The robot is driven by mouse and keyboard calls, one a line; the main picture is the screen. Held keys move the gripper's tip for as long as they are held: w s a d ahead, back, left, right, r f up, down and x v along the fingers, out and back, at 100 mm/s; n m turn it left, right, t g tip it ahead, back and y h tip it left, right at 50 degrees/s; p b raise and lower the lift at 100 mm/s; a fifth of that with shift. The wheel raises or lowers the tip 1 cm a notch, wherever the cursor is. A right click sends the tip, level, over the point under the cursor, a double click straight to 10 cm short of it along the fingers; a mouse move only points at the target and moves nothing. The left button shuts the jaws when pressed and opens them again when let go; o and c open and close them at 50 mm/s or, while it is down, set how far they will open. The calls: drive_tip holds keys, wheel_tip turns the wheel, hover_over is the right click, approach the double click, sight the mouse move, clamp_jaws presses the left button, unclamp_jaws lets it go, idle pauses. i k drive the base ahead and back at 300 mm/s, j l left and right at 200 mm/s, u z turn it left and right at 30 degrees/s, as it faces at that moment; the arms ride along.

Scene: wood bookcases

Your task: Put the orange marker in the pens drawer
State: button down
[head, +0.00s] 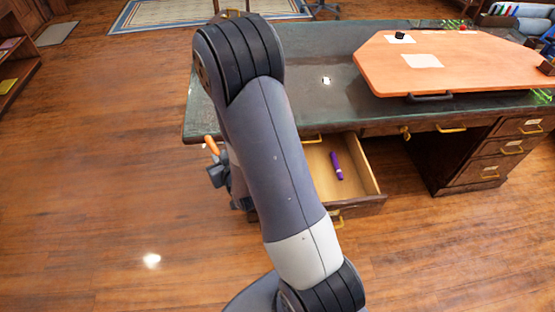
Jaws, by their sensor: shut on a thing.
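The orange marker (211,145) shows at the left front corner of the desk, its upper end sticking up from my gripper (215,162). My gripper is shut on it and is partly hidden behind my own arm. An open drawer (371,178) juts from the desk front, to the right of my gripper. A purple marker (336,166) lies inside it. My arm hides the drawer's left part. I cannot read a label that says it is the pens drawer.
The dark green desk top (310,55) bears an orange-brown board (460,70) with a black handle at the right. A small white item (326,81) lies on the desk. Closed drawers (483,172) with yellow handles are at the right. The wood floor (100,180) at the left is clear.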

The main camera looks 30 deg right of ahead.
sight(327, 190)
drive_tip(key=l+u, duration=0.2)
drive_tip(key=l, duration=0.2)
drive_tip(key=k+l+u, duration=0.2)
drive_tip(key=l, duration=0.15)
drive_tip(key=l+u, duration=0.2)
drive_tip(key=l, duration=0.2)
drive_tip(key=k+l+u, duration=0.2)
drive_tip(key=l, duration=0.15)
drive_tip(key=k+l+u, duration=0.2)
drive_tip(key=k+l, duration=0.15)
drive_tip(key=l, duration=0.2)
drive_tip(key=k+l, duration=0.15)
drive_tip(key=l, duration=0.2)
drive_tip(key=k+l, duration=0.2)
drive_tip(key=l, duration=0.15)
